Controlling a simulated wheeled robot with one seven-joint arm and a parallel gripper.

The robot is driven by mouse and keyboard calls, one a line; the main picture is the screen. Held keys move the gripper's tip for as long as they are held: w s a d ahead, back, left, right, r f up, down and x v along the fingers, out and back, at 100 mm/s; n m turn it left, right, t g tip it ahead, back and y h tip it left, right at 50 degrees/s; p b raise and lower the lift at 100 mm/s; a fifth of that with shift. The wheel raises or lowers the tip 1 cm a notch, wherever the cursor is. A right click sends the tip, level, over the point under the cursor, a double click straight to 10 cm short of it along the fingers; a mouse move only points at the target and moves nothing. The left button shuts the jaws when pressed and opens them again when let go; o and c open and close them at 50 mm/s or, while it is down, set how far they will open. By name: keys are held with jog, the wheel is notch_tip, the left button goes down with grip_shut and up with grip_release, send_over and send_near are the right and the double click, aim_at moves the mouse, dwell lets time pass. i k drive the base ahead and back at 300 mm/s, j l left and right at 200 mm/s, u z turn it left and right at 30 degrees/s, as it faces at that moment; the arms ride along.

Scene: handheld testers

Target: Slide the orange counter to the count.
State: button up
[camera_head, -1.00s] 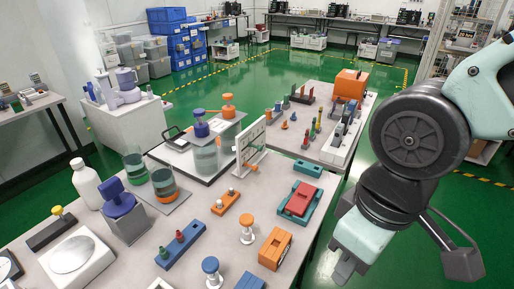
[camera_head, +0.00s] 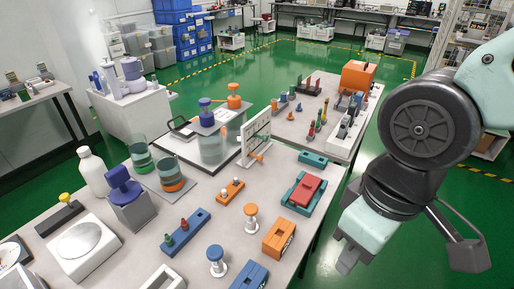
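A white upright frame (camera_head: 245,140) with thin bars stands near the far right of the near table. An orange piece (camera_head: 257,157) shows low on its front side, probably the orange counter. Its exact place on a bar and any count mark are too small to read. My gripper (camera_head: 343,248) hangs at the right, beyond the near table's right edge in the picture. It is well apart from the frame. Its grey fingers look spread, with nothing between them.
The near table (camera_head: 130,258) holds a red-and-teal block (camera_head: 304,192), an orange block (camera_head: 279,239), a blue bar (camera_head: 186,232), glass jars and a white bottle (camera_head: 93,172). A second table (camera_head: 289,133) stands behind. Green floor is open at right.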

aim_at(259, 158)
jog(key=l+u, duration=0.1)
jog(key=u, duration=0.85)
jog(key=l+u, duration=0.1)
jog(key=u, duration=0.9)
jog(key=k+u, duration=0.1)
jog(key=u, duration=0.35)
jog(key=k+l+u, duration=0.1)
jog(key=u, duration=0.9)
jog(key=z, duration=2.8)
